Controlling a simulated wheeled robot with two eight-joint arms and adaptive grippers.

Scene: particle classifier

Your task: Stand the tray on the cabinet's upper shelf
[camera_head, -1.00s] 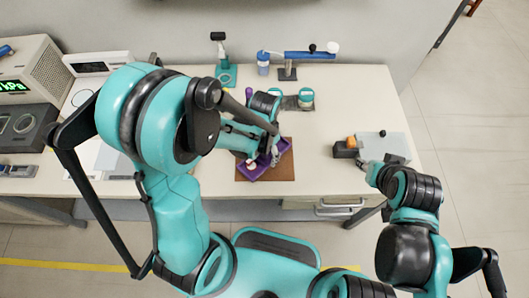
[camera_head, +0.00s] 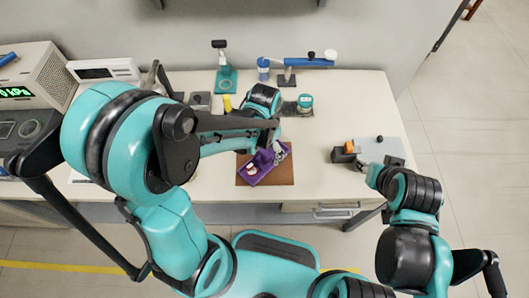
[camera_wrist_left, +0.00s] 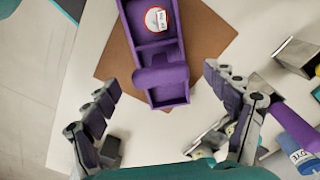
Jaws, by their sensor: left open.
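The purple tray (camera_head: 252,177) lies on a brown mat (camera_head: 285,176) on the bench. It has walled compartments and an upright purple grip piece; a round white-and-red labelled item sits in one compartment. In the left wrist view, the tray (camera_wrist_left: 184,92) reaches in from the top. My left gripper (camera_head: 277,150) is at the tray's far right end, fingers spread. In the wrist view my left gripper (camera_wrist_left: 160,77) is open and empty, its fingers on either side of the tray's near end. My right gripper (camera_head: 371,172) is small and partly hidden near the bench's right side. No cabinet shelf is identifiable.
A grey box (camera_head: 381,149) with an orange item stands at the right. A blue-armed stand (camera_head: 302,62), a blue-capped bottle (camera_head: 263,68) and a teal stand (camera_head: 226,80) are at the back. A purple cylinder (camera_wrist_left: 293,126) is right of the gripper in the wrist view.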

